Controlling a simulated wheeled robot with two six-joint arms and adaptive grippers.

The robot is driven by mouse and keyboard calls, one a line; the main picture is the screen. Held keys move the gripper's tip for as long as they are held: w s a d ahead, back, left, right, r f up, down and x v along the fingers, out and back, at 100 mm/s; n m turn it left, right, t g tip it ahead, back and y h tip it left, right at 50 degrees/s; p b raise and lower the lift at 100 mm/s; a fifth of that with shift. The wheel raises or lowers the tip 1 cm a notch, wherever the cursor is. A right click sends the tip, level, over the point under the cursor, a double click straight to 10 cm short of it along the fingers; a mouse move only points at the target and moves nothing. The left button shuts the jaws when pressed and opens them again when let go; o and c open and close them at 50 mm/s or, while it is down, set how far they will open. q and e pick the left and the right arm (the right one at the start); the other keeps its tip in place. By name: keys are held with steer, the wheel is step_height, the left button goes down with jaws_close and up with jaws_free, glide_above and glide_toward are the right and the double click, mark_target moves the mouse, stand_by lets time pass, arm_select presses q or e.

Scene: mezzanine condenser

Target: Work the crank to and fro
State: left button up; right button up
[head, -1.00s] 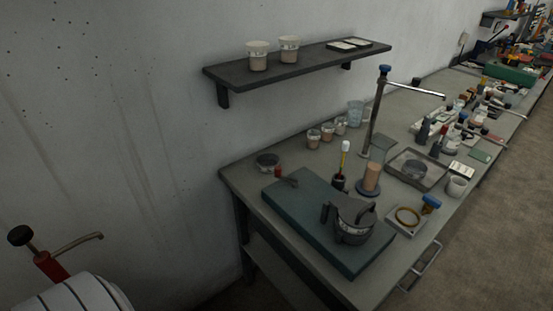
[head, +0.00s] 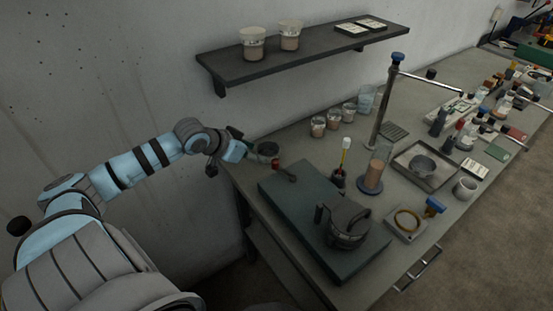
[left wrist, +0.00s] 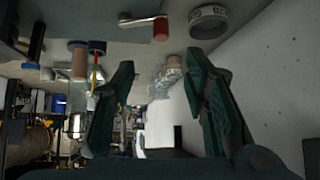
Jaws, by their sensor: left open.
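The crank (head: 286,173) is a short dark arm with a red upright knob (head: 276,163), at the back left corner of the dark green block (head: 300,215). In the left wrist view the crank (left wrist: 122,38) and its red knob (left wrist: 160,28) show at the top, beyond the fingers. My left gripper (head: 250,150) is by the bench's left end, just left of the knob and apart from it. In the left wrist view its two dark green fingers (left wrist: 160,72) are spread with nothing between them. My right gripper is not in view.
A round dish (head: 268,148) stands close beside my left gripper; in the left wrist view its pale printed wall (left wrist: 208,20) shows. A dark clamp-like part (head: 345,222) sits on the block's front. Several cups and a stand (head: 385,100) are behind. A shelf (head: 300,55) hangs above.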

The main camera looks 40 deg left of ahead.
mark_target(274, 161)
arm_select(q)
steer(key=b+x, duration=0.2)
steer(key=x, duration=1.1)
steer(key=shift+w+f, duration=0.1)
steer(key=shift+f, duration=0.35)
steer(key=shift+a, duration=0.1)
steer(key=shift+c, duration=0.3)
jaws_close()
